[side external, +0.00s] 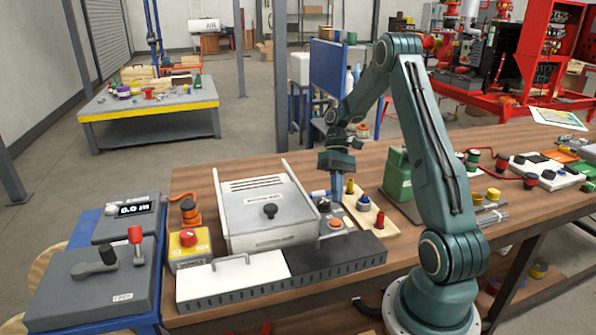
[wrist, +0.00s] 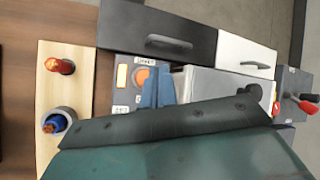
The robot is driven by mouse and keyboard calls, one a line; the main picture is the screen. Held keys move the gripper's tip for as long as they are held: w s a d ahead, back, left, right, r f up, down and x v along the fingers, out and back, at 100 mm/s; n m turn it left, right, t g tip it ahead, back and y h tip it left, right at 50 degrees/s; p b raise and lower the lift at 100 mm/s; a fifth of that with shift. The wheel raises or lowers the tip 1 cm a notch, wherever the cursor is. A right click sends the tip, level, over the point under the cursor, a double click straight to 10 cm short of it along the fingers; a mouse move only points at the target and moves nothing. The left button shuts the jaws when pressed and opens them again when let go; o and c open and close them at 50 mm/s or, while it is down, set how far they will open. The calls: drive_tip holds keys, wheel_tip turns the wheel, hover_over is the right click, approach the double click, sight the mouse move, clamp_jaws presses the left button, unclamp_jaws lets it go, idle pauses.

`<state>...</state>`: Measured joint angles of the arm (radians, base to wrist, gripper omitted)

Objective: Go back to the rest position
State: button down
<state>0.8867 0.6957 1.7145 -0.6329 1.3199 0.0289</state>
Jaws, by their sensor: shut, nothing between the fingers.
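My green arm stands on the wooden bench in the side external view. My gripper (side external: 337,190) points down, its blue-grey fingers together and empty. It hangs close above a small grey box with an orange button (side external: 335,224), between the white-lidded case (side external: 262,212) and the pale peg board (side external: 377,222). In the wrist view the blue fingers (wrist: 157,88) show in front of the grey box, near its orange button (wrist: 141,77). I cannot tell whether the tips touch anything. My own dark and green wrist parts hide the lower part of that view.
The peg board holds red, blue and yellow pieces. A black and white cover (side external: 232,280) lies along the bench's front. A yellow button box (side external: 188,247) and lever consoles (side external: 103,270) stand left. A green block (side external: 397,177) stands right. The air above the bench is fairly clear.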

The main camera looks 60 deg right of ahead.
idle(0.4)
drive_tip(key=w+a+r+n+t+h, duration=0.15)
drive_tip(key=a+r+h, duration=0.25)
drive_tip(key=a+r, duration=0.9)
drive_tip(key=s+a+r+n+t+h, duration=0.1)
drive_tip(key=s+a+r+t, duration=0.1)
drive_tip(key=s+a, duration=0.3)
drive_tip(key=s+a+r+n+t+h, duration=0.1)
drive_tip(key=s+a+r+t, duration=0.2)
drive_tip(key=s+a+t, duration=0.2)
drive_tip(key=shift+s+a+r+h, duration=0.25)
drive_tip(key=shift+s+a+h, duration=0.2)
drive_tip(key=shift+s, duration=0.35)
